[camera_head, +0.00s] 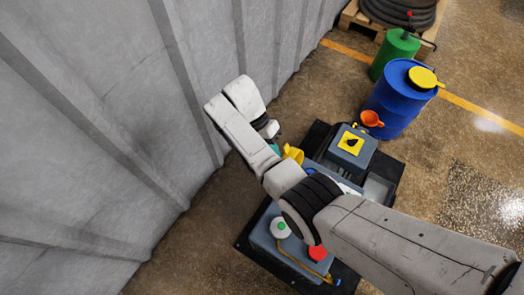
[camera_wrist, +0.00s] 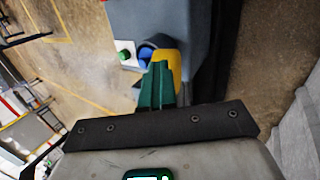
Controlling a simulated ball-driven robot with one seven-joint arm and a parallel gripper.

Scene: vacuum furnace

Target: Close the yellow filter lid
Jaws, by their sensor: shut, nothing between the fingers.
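The yellow filter lid (camera_head: 293,154) shows at the far left edge of the grey-blue machine (camera_head: 359,160), partly behind my arm. It appears raised, beside a blue round part (camera_head: 309,170). In the wrist view the yellow lid (camera_wrist: 172,67) lies just beyond and beside my green fingertips (camera_wrist: 159,66), which partly cover it. The blue round part (camera_wrist: 145,52) is just left of it. My gripper is shut and empty, with its fingers together. In the head view only a bit of green finger (camera_head: 273,148) shows beside the lid. I cannot tell whether they touch.
A grey ribbed wall (camera_head: 110,120) stands close on the left of my arm. A blue barrel (camera_head: 400,100) with a yellow top and orange funnel (camera_head: 371,119), and a green canister (camera_head: 394,52), stand behind the machine. White and red caps are on the machine's near part. Floor at right is clear.

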